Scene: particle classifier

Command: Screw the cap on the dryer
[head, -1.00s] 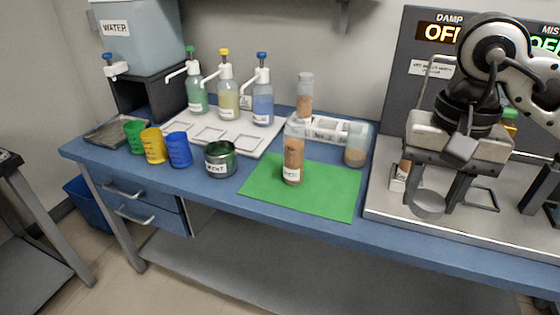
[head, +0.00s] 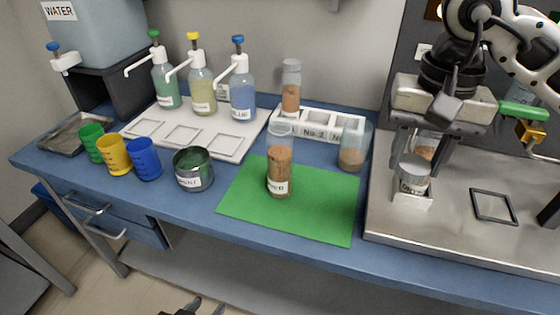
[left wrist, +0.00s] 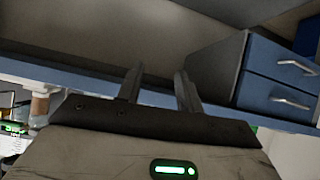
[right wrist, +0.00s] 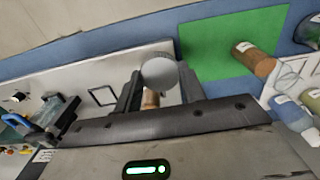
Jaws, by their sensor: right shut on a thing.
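My right gripper (head: 430,165) is shut on a round grey cap (head: 413,170), held over a small white holder (head: 412,201) on the steel base of the machine (head: 450,215) at the right. The cap also shows between the fingers in the right wrist view (right wrist: 159,72). A brown-filled clear tube (head: 427,148) shows partly behind the cap and fingers; whether they touch cannot be told. The tips of my left gripper (head: 190,307) show at the bottom edge of the head view. In the left wrist view its fingers (left wrist: 160,88) are apart and empty.
A tall brown-filled tube (head: 279,172) stands on the green mat (head: 325,205). Behind are a white rack (head: 325,122) and a shorter jar (head: 353,148). A dark square frame (head: 493,206) lies right of the holder. Cups, pump bottles and a water tank fill the left.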

